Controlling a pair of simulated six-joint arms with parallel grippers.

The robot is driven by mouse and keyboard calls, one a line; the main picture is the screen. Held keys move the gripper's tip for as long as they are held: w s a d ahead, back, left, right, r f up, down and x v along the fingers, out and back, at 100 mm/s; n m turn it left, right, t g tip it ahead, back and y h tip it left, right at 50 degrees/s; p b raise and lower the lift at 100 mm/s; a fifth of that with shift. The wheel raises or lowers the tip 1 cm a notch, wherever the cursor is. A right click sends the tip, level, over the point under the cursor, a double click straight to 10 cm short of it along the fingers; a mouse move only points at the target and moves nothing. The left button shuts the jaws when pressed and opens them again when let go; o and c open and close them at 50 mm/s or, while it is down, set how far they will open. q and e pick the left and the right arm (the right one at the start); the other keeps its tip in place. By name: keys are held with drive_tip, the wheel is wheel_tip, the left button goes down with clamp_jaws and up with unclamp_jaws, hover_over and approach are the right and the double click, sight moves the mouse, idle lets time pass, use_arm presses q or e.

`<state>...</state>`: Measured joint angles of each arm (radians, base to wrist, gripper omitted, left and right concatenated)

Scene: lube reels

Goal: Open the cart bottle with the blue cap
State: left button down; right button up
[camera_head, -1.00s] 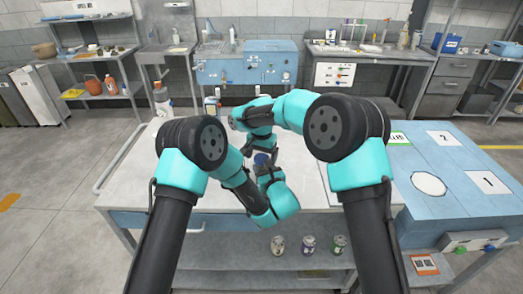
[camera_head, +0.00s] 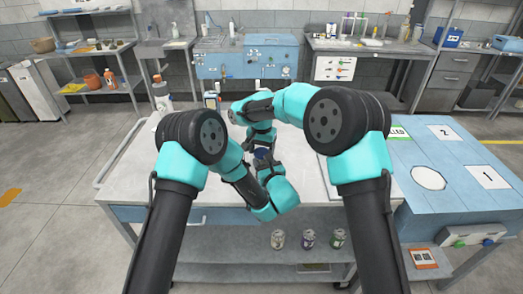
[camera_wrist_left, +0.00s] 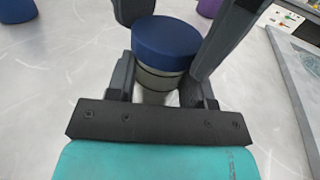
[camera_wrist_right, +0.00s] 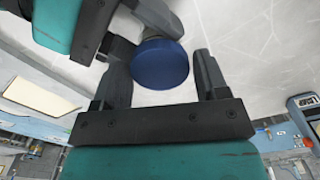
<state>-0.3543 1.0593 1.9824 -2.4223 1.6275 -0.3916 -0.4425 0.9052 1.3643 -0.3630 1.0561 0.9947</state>
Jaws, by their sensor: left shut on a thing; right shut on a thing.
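The cart bottle (camera_wrist_left: 155,97) has a pale body and a round blue cap (camera_wrist_left: 165,40). It stands between both grippers over the cart top, and its cap also shows in the head view (camera_head: 263,153). My left gripper (camera_wrist_left: 160,75) is shut on the bottle body below the cap. My right gripper (camera_wrist_right: 162,72) comes from the far side and is shut at the blue cap, with a finger on each side of it. The fingers hide much of the bottle. I cannot tell whether the cap is loosened.
The white cart top (camera_head: 315,185) is mostly clear around the bottle. A white bottle (camera_head: 161,97) stands at its far left. A blue table (camera_head: 450,165) with numbered squares adjoins on the right.

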drive_tip(key=n, duration=0.6)
drive_tip(key=o, duration=1)
drive_tip(key=shift+r, duration=2.25)
drive_tip(key=shift+c, duration=0.2)
